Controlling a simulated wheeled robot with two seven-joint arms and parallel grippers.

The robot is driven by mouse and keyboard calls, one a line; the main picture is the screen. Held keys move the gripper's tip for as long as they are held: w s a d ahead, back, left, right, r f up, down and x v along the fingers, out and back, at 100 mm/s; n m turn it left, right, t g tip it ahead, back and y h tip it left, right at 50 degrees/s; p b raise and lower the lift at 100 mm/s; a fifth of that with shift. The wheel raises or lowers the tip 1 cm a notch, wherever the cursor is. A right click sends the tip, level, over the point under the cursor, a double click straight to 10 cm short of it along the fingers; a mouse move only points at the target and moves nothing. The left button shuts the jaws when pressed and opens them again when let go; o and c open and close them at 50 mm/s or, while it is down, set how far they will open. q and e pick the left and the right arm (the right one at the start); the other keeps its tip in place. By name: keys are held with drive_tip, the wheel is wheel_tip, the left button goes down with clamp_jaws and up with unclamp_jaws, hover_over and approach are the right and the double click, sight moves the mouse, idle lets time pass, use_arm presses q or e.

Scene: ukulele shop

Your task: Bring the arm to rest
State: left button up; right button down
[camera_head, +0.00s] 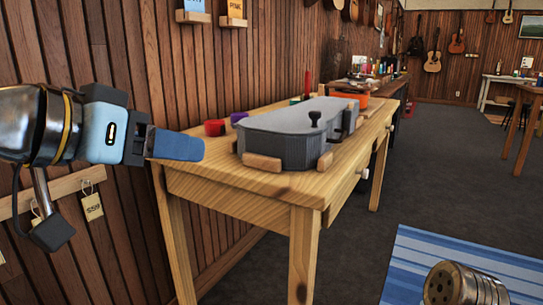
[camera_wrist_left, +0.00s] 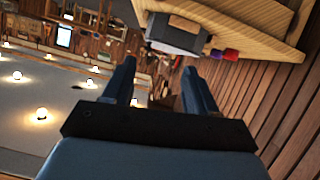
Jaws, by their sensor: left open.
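My left arm comes in from the left in the head view. Its gripper (camera_head: 178,145) is beside the near left corner of the wooden workbench (camera_head: 246,183), with its blue fingers pointing right. The left wrist view shows the two blue fingers (camera_wrist_left: 160,88) spread apart with nothing between them, so the gripper is open and empty. The grey ukulele-shaped form (camera_head: 290,118) rests on the bench between wooden blocks (camera_head: 262,163). It also shows in the left wrist view (camera_wrist_left: 178,32). My right gripper does not show.
A red cup (camera_head: 215,127) and a purple cup (camera_head: 239,117) stand at the bench's wall side. A plank wall (camera_head: 120,50) with a tag rail (camera_head: 70,184) runs along the left. A blue striped rug (camera_head: 420,262) lies at the lower right. Grey floor is open beyond it.

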use_arm(q)
drive_tip(key=w+d+f+n+g+y+p, duration=0.1)
drive_tip(key=w+f+g, duration=0.1)
drive_tip(key=w+f, duration=0.9)
drive_tip(key=w+d+f+n+g+y+p, duration=0.15)
drive_tip(key=w+f, duration=0.55)
drive_tip(key=f, duration=0.8)
wheel_tip(320, 180, down, 22)
drive_tip(key=s+n+g+p, duration=0.2)
drive_tip(key=s+g, duration=0.1)
drive_tip(key=s+a+f+n+g+p, duration=0.1)
drive_tip(key=s+f+n+g+p, duration=0.1)
drive_tip(key=s+f, duration=1.7)
drive_tip(key=shift+s+a+f+g+y, duration=0.15)
drive_tip(key=shift+a+g+y, duration=0.25)
drive_tip(key=shift+g, duration=0.45)
